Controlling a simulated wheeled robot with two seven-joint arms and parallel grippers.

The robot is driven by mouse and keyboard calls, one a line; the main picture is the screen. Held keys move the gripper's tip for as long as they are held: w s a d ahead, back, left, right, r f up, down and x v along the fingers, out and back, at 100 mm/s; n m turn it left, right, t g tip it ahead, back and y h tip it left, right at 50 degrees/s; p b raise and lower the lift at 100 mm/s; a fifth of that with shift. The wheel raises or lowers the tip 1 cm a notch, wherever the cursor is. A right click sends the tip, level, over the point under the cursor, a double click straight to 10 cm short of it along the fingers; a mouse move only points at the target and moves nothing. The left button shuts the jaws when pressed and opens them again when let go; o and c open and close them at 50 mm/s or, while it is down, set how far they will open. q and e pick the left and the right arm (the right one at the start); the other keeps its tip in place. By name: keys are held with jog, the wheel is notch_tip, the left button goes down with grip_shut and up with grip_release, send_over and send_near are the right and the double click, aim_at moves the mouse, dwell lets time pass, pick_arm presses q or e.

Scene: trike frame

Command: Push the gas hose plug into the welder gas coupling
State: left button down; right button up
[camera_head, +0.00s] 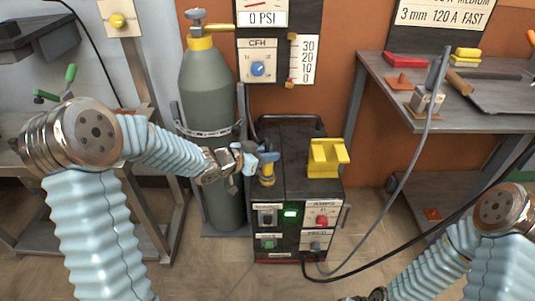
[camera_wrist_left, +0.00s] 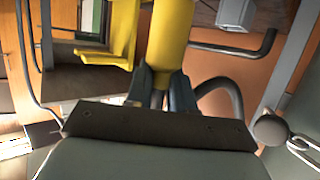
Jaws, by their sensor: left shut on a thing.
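My left gripper (camera_head: 262,160) is over the left part of the welder's top (camera_head: 295,140), next to a yellow fitting (camera_head: 267,173). In the left wrist view, its fingertips (camera_wrist_left: 163,92) are shut at the near end of a thick yellow cylinder (camera_wrist_left: 171,32). I take this for the gas hose plug, but cannot tell it surely from the coupling. A dark curved hose or bar (camera_wrist_left: 222,88) shows beside the fingers. Whether plug and coupling touch is hidden.
A yellow bracket (camera_head: 327,157) stands on the welder's right side. A gas cylinder (camera_head: 207,90) stands at the left behind my forearm. A grey cable (camera_head: 408,165) and a black cable (camera_head: 420,228) run right. A workbench (camera_head: 450,118) holds small items.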

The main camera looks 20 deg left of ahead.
pick_arm(q)
jog(key=shift+f, duration=0.2)
jog(key=c, duration=0.9)
grip_release()
jog(key=p+v, duration=0.2)
jog(key=v, duration=1.2)
